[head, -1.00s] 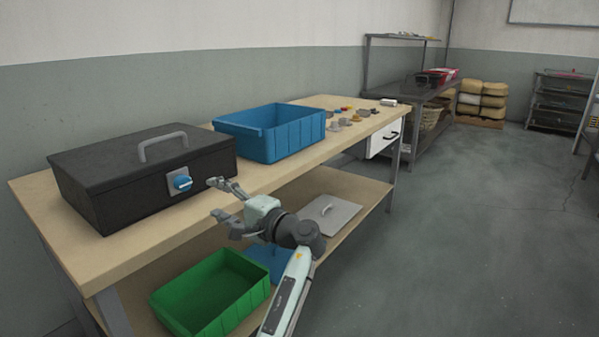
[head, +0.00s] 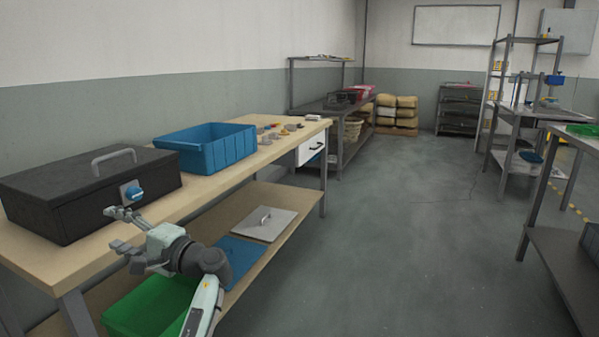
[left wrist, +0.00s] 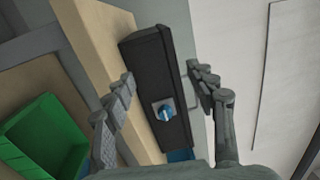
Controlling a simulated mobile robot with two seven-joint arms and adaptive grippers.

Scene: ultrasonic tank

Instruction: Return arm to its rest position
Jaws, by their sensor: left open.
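My left gripper (head: 122,229) is open and empty in the head view. It is in front of the wooden workbench's edge, near the black box (head: 85,192) with a grey handle and a blue knob (head: 132,192). In the left wrist view, the two fingers (left wrist: 165,95) stand apart, with the black box (left wrist: 155,75) and its blue knob (left wrist: 165,112) seen between them at a distance. I see no contact with the box. My right gripper is not in view.
A blue bin (head: 207,148) and several small parts (head: 275,131) are on the workbench (head: 180,200). A green bin (head: 150,305), a blue lid (head: 236,256) and a grey lid (head: 264,224) are on its lower shelf. Open floor (head: 420,240) lies to the right; another table (head: 560,240) stands at far right.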

